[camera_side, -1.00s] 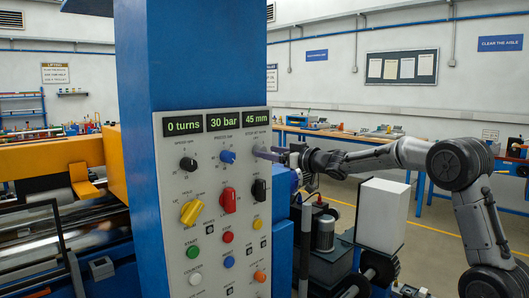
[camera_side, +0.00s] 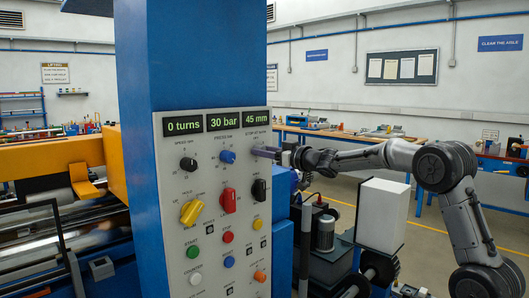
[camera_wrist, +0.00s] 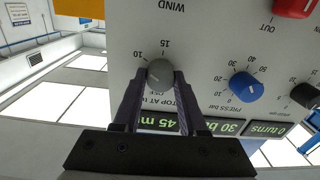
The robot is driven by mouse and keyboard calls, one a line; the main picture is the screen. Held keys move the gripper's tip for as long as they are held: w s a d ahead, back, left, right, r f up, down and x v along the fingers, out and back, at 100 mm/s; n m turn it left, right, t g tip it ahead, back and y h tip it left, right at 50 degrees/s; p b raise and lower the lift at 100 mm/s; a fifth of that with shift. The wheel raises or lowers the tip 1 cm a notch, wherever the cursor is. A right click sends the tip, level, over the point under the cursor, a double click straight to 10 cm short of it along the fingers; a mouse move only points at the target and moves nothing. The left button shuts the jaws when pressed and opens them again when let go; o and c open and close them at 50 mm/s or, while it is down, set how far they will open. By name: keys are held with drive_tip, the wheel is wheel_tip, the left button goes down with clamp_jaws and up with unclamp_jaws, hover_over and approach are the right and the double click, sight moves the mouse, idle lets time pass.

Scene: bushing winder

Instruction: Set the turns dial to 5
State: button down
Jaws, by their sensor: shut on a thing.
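The grey dial (camera_wrist: 159,76) sits on the control panel, with 10, 15 and OFF printed around it and lettering starting "STOP AT" beside it. It is taken to be the turns dial. My gripper (camera_wrist: 160,80) is shut on it, one finger on each side, in the upside-down wrist view. The dial's light pointer mark faces roughly left there, but its exact setting is unclear; no 5 shows beside it. The turns display (camera_side: 184,125) reads 0 turns.
The blue pressure dial (camera_wrist: 246,86) is beside the grey one in the wrist view. A black selector (camera_side: 259,190) is below my gripper in the side view. A red selector (camera_side: 229,200) and yellow handle (camera_side: 191,212) are further left.

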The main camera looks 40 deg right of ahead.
drive_tip(key=shift+n, duration=0.3)
drive_tip(key=n, duration=1.1)
drive_tip(key=shift+a, duration=0.1)
idle(0.6)
drive_tip(key=shift+c, duration=2.3)
unclamp_jaws()
drive_tip(key=s, duration=1.3)
drive_tip(key=shift+s, duration=0.4)
drive_tip(key=shift+r, duration=0.15)
